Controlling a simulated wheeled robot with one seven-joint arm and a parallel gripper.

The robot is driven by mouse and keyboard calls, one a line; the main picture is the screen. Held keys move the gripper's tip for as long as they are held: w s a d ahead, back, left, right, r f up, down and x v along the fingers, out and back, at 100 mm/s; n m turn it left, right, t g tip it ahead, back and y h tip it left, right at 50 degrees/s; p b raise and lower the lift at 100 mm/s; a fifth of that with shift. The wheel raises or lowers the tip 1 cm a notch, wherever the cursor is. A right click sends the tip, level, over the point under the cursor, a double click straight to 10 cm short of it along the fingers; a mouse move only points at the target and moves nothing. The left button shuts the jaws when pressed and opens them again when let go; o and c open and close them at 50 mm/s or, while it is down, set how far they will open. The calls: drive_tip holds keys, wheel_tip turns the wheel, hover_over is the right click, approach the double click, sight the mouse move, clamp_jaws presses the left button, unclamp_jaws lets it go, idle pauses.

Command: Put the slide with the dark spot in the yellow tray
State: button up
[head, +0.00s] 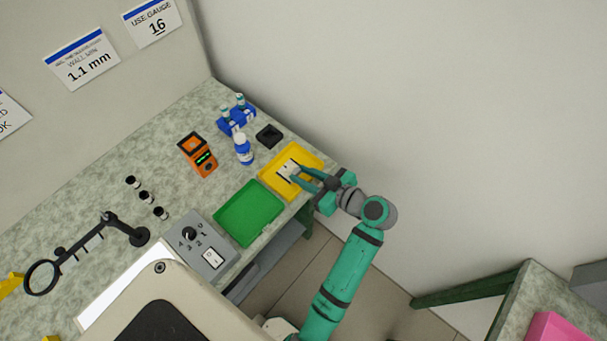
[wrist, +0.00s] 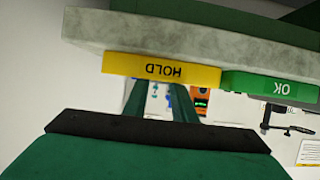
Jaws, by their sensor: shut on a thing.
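The yellow tray (head: 313,156) lies near the table's right edge in the head view. In the wrist view its front wall (wrist: 120,68) reads HOLD. My gripper (head: 293,174) reaches over the tray from the right, its fingertips at a small pale slide (head: 288,167) and shut on it. The slide is within the tray's outline; I cannot tell whether it touches the floor. No dark spot can be made out on it. In the wrist view my fingers (wrist: 161,100) point past the tray wall, and the slide cannot be made out.
A green tray (head: 250,212), marked OK in the wrist view, sits beside the yellow one. A blue-labelled bottle (head: 243,150), black block (head: 269,136), orange meter (head: 198,155) and grey switch box (head: 199,247) stand nearby. A magnifier (head: 85,249) is at left.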

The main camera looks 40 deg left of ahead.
drive_tip(key=shift+s+f, duration=0.15)
drive_tip(key=shift+f, duration=0.55)
drive_tip(key=o, duration=1)
drive_tip(key=shift+s+f, duration=0.1)
drive_tip(key=shift+r, duration=0.35)
drive_tip(key=w+r+v, duration=0.1)
drive_tip(key=v, duration=1.1)
drive_tip(key=s+d+f+m+t+h, duration=0.1)
drive_tip(key=d+f+m+t+h, duration=0.15)
drive_tip(key=f+m, duration=0.3)
drive_tip(key=s+d+f+m+t+h, duration=0.1)
drive_tip(key=s+f+m+t+h, duration=0.1)
drive_tip(key=f+m+t, duration=0.3)
drive_tip(key=s+d+f+m+t+h, duration=0.2)
drive_tip(key=s+d+f+m+h, duration=0.25)
drive_tip(key=s+d, duration=0.2)
drive_tip(key=s+d+r+t+h, duration=0.1)
drive_tip(key=s+r, duration=0.3)
drive_tip(key=s+d+r+m+t+h, duration=0.1)
drive_tip(key=s+d+r+t+h, duration=0.1)
drive_tip(key=s+r, duration=0.3)
drive_tip(key=s+d+r+m+t+h, duration=0.1)
drive_tip(key=s+d+r, duration=0.1)
drive_tip(key=s+r, duration=0.2)
drive_tip(key=shift+s+d+r+t+h, duration=0.25)
drive_tip(key=shift+s+r+t+h, duration=0.05)
drive_tip(key=shift+s+t, duration=0.05)
